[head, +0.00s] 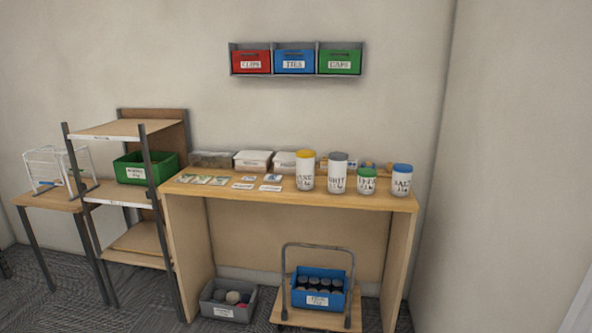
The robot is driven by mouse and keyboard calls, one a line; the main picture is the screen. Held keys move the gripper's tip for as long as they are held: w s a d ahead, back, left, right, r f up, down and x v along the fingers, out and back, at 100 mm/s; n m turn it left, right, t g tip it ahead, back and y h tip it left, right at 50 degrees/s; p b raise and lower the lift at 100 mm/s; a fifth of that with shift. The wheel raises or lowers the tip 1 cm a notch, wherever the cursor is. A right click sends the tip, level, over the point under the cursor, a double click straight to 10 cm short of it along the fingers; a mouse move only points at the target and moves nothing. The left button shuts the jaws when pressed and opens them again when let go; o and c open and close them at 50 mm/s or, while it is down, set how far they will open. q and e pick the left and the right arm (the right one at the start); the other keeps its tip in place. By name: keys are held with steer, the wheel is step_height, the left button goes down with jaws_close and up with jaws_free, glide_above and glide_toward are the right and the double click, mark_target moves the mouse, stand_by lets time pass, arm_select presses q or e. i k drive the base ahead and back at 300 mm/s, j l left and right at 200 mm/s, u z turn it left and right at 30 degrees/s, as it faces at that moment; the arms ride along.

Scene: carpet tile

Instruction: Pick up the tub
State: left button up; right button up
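Several white tubs with coloured lids and printed labels stand upright on the wooden counter (230,193). From left to right they are a tall yellow-lidded tub (305,172), a tall grey-lidded tub (338,174), a short green-lidded tub (366,182) and a blue-lidded tub (401,181) at the right end. The labels are too small to read surely. Neither of my grippers is in view, and nothing is seen touching the tubs.
Cards and packets lie on the counter's left part, with low boxes (253,160) behind. Below are a grey bin (229,301) and a trolley with a blue crate (319,300). A shelf with a green crate (145,168) stands left. Wall bins (295,61) hang above.

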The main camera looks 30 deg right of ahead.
mark_target(305, 158)
steer(key=z, duration=0.9)
steer(key=i, duration=0.05)
